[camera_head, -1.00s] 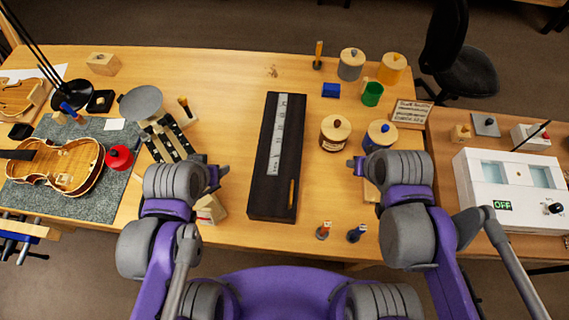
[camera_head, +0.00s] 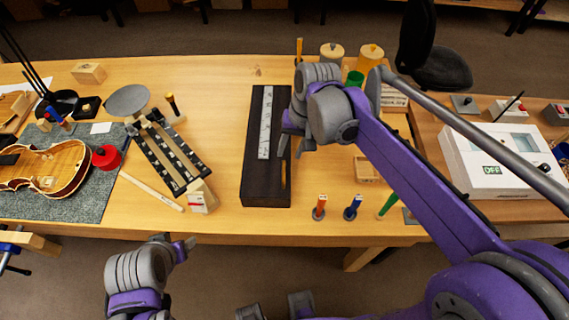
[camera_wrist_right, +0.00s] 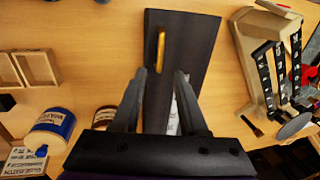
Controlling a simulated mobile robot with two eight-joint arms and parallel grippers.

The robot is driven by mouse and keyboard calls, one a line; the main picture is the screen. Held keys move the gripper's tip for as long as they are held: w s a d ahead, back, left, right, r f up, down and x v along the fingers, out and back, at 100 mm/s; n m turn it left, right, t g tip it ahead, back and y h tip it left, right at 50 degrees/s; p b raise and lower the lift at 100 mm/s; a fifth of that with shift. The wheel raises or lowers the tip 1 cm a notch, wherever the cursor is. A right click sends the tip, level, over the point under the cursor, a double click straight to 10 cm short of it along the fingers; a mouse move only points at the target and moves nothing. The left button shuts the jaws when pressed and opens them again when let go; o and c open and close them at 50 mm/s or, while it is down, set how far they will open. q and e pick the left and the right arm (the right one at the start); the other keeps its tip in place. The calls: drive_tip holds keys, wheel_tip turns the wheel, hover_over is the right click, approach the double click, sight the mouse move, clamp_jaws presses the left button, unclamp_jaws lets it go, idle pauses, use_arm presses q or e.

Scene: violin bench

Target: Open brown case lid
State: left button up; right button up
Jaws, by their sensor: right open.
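The dark brown case (camera_head: 254,160) lies lengthwise on the middle of the bench, its lid shut flat. It has a pale lettered strip (camera_head: 265,125) and a brass-coloured handle (camera_head: 283,176) near its front right edge. My right gripper (camera_head: 291,147) is open and empty above the case's right edge, behind the handle. In the right wrist view the open fingers (camera_wrist_right: 161,82) point at the case (camera_wrist_right: 195,50), and the handle (camera_wrist_right: 161,52) shows beyond the fingertips, not between them. My left gripper (camera_head: 186,246) is off the bench's front edge; its jaw opening is unclear.
A rack with dark strips (camera_head: 170,150) and a wooden stick (camera_head: 150,190) lie left of the case. A violin body (camera_head: 45,170) rests on a grey mat. Orange (camera_head: 320,206) and blue (camera_head: 353,207) handled tools stand at the front right. My right arm hides several jars.

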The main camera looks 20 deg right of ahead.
sight(284, 168)
drive_tip(key=f, duration=0.3)
drive_tip(key=a+f, duration=0.1)
drive_tip(key=f, duration=0.2)
drive_tip(key=shift+w+a, duration=0.1)
drive_tip(key=shift+a, duration=0.05)
drive_tip(key=shift+c, duration=0.3)
clamp_jaws()
idle(1.0)
